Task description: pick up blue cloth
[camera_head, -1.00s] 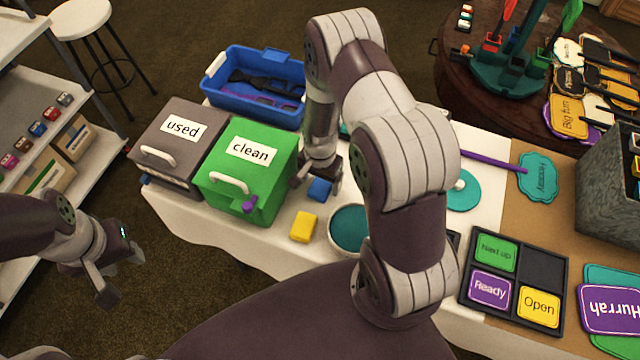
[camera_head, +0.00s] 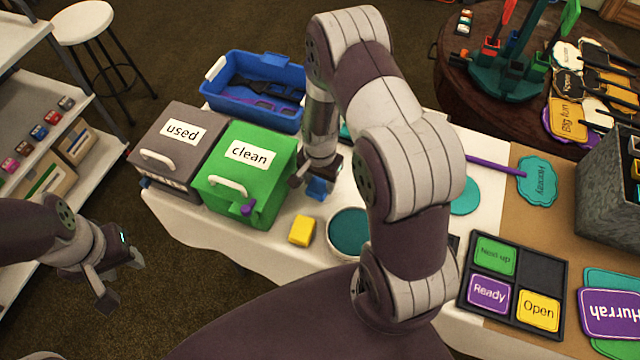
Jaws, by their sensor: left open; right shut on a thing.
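The blue cloth (camera_head: 317,189) is a small folded blue block above or on the white table, just right of the green "clean" box. My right gripper (camera_head: 316,182) reaches down over it and is shut on it; the arm hides part of the fingers. I cannot tell whether the cloth is clear of the tabletop. My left gripper (camera_head: 124,278) is open and empty, off the table's left side, in front of the shelf.
A yellow block (camera_head: 302,230) lies in front of the cloth, beside a round teal-filled dish (camera_head: 349,232). The green "clean" box (camera_head: 240,200) and grey "used" box (camera_head: 165,135) stand left. A blue tray (camera_head: 290,122) is behind. A sign tray (camera_head: 480,318) lies right.

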